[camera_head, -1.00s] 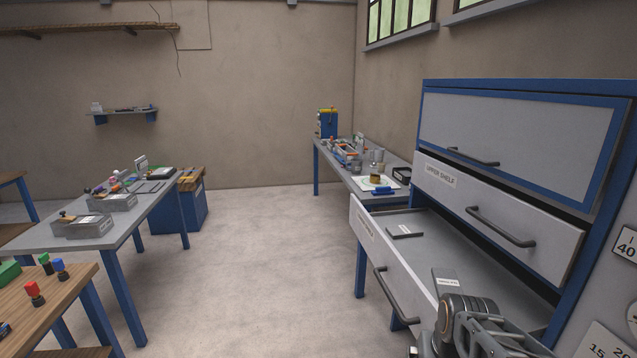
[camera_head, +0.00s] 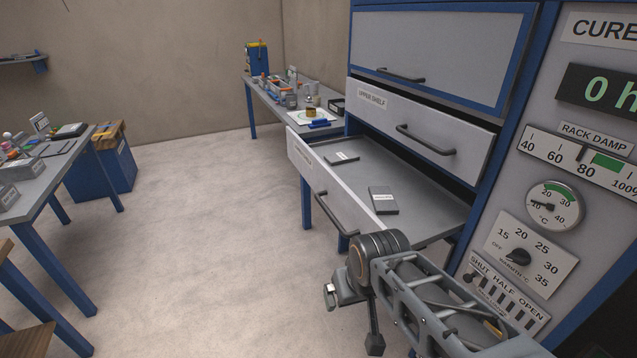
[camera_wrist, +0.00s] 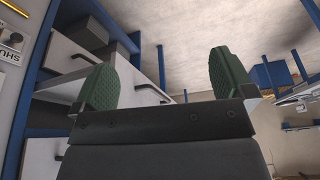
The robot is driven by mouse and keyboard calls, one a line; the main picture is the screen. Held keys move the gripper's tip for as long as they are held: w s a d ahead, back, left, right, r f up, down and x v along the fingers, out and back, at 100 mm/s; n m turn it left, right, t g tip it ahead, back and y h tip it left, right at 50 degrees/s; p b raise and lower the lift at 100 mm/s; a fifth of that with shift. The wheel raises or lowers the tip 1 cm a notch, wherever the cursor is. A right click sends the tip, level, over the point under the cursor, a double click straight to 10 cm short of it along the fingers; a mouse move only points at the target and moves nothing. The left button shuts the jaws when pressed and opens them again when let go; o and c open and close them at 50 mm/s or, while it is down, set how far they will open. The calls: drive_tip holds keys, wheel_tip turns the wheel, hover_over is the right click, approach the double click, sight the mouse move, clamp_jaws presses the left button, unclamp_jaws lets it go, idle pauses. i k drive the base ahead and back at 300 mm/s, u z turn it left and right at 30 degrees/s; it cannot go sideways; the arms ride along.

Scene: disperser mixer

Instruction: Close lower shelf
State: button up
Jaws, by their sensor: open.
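The lower shelf (camera_head: 345,190) is a grey drawer pulled far out of the blue-framed cabinet. Its pale front carries a label and a dark bar handle (camera_head: 336,214). Two dark labelled slabs (camera_head: 383,201) lie on its tray. My arm crosses the lower right of the head view, in front of the drawer's near side; the jaws are not clear there. In the wrist view my gripper (camera_wrist: 160,85) shows two green-padded fingers spread apart with nothing between them. The cabinet fronts lie to the left of and behind the fingers there; contact with the drawer is not visible.
The upper shelf (camera_head: 420,130) sits directly above, with its own bar handle. A control panel (camera_head: 530,255) with dials stands at right. A bench (camera_head: 290,117) with small items stands behind the open drawer. The floor (camera_head: 210,230) left of it is clear.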

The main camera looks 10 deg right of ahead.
sight(429, 213)
drive_tip(key=k, duration=0.45)
drive_tip(key=u, duration=0.5)
drive_tip(key=i, duration=0.85)
drive_tip(key=u, duration=0.55)
